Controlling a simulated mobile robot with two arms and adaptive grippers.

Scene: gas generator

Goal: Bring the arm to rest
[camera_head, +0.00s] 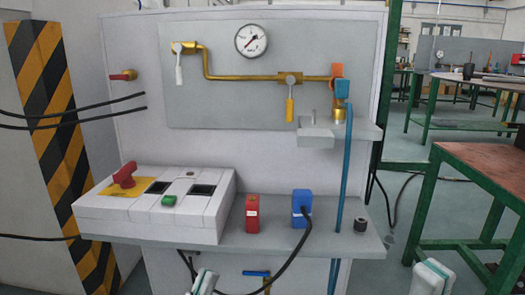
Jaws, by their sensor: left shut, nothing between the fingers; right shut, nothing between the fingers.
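My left gripper (204,283) shows at the bottom edge, left of the middle, as a white and green tip below the front of the grey shelf. It is shut and empty. My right gripper (433,277) shows at the bottom right, apart from the shelf and in front of the floor. It is shut and empty. Most of both grippers and both arms is below the picture. Neither gripper appears to touch anything.
A grey shelf (340,238) holds a white control box (150,218), a red block (252,214) and a blue block (301,208) with a black cable. Brass piping and a gauge (251,41) are on the panel above. A green-framed table (480,165) stands right.

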